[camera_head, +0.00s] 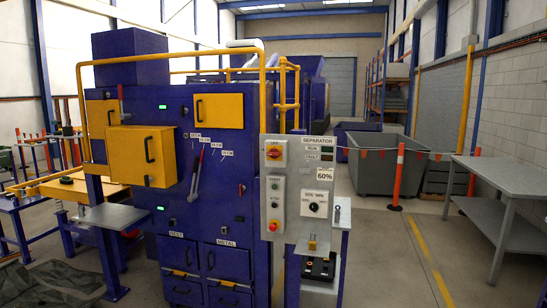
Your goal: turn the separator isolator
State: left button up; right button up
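A grey control panel (294,193) labelled SEPARATOR stands on the right side of a blue machine. A rotary isolator (274,150), a red knob on a yellow plate, is at the panel's upper left. I cannot read its exact position. A dial (315,205) with a dark pointer is to the right, under a 60% sign (314,174). Neither of my grippers shows in this view.
The blue machine (237,188) has a red-handled lever (197,170) and an open-standing yellow box (142,157). A yellow rail (170,57) runs over the machine. A grey table (505,177) is at right. A red post (397,178) stands near a grey bin (373,168). Floor between is clear.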

aim_at(274, 153)
jog(key=i+j+z, duration=0.1)
jog(key=i, duration=0.4)
jog(key=i+j+z, duration=0.1)
jog(key=i+j, duration=0.15)
jog(key=i, duration=0.25)
